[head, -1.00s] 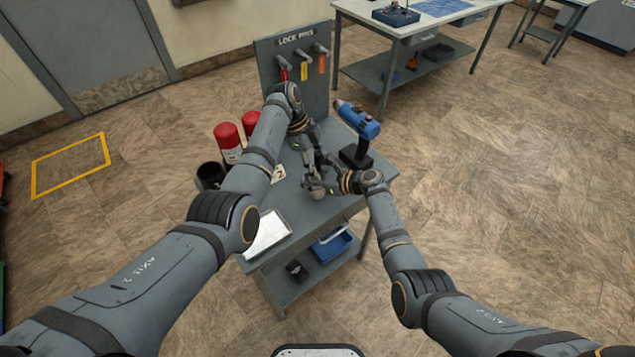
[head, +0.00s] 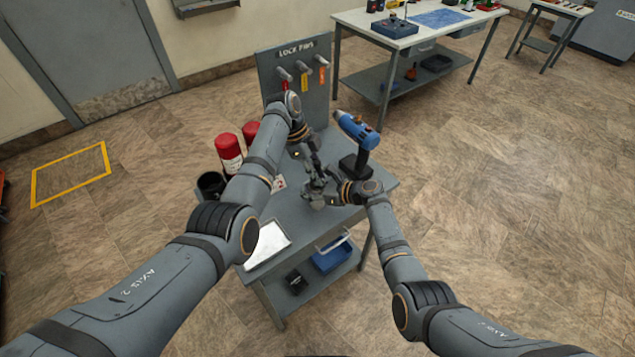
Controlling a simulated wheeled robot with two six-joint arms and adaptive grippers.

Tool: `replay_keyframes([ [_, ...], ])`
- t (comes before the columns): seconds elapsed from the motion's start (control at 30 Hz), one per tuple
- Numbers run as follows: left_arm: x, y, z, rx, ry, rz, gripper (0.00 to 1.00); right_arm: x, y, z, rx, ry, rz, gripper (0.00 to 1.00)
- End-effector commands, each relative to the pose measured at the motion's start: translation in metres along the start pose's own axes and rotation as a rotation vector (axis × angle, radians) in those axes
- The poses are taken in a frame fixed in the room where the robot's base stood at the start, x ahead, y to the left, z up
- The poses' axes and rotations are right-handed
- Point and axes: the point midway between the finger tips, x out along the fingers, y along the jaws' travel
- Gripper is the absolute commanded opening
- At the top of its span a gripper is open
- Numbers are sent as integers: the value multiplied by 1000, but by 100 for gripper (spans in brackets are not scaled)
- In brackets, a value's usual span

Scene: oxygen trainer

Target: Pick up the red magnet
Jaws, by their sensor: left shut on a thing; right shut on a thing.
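I cannot make out a red magnet in the head view. My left gripper (head: 315,183) reaches down over the middle of the small grey table (head: 350,212). It is shut on a small grey thing (head: 317,201), whose kind I cannot tell. My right gripper (head: 335,198) comes in from the right at the same spot, close against the left one. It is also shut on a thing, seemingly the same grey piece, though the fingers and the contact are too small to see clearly.
Red cylinders (head: 229,150) and a black cup (head: 211,184) stand at the table's left. A blue tool (head: 357,130) stands upright behind my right gripper.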

Motion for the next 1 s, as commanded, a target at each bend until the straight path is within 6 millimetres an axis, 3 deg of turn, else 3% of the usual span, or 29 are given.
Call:
replay_keyframes([
  [0.4, -79, -1, -33, 3, -1, -5, 0, 0, 0, -1, 0, 1, 0, 0],
  [0.77, -89, 0, -37, 1, 0, -2, 0, 0, 0, 0, 0, 0, 0, 0],
  [0.8, -88, 0, -37, 2, 0, -2, 0, 0, 0, 0, 0, 0, 0, 33],
  [1.0, -88, 0, -37, 2, 0, -2, 0, 0, 0, 0, 0, 0, 0, 60],
])
